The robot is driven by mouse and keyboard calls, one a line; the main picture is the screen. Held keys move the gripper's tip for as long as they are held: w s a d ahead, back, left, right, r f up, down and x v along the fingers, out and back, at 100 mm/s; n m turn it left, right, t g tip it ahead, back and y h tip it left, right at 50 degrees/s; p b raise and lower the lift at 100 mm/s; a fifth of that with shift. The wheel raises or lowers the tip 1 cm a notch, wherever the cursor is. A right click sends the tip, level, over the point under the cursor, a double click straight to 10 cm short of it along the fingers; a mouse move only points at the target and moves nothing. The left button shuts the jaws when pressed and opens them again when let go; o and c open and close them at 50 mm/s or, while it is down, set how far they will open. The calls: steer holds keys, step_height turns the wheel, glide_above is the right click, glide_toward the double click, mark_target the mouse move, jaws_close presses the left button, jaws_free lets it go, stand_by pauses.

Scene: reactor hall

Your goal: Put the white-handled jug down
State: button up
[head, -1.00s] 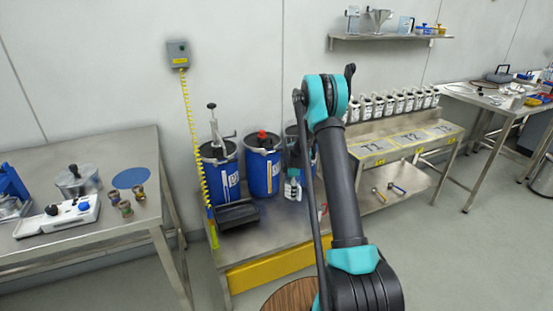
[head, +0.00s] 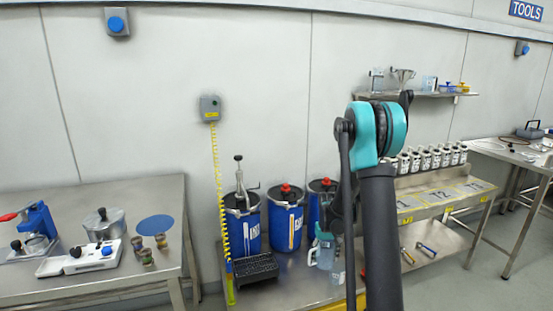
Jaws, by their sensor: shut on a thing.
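The jug (head: 321,253) is pale and see-through with a bluish tint. It looks roughly upright in front of the blue drums, over the low steel bench (head: 285,288). My gripper (head: 330,226) is shut on it near its top. The dark gripper and my arm hide much of the handle, so its colour is hard to make out. I cannot tell whether the jug's base touches the bench.
Blue drums (head: 285,226) stand close behind the jug. A black drip tray (head: 254,268) lies to its left, and a small clear vessel (head: 338,279) shows just right of it. A rack marked T1 and T2 (head: 438,194) stands right. A side table (head: 80,205) is at left.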

steer(key=shift+s+r+m, duration=0.2)
steer(key=shift+s+m, duration=0.45)
steer(key=shift+m, duration=0.05)
glide_above(312, 283)
step_height(312, 283, down, 7)
step_height(312, 283, down, 20)
steer(key=shift+s, duration=0.1)
steer(key=shift+f, duration=0.1)
steer(key=o, duration=1.3)
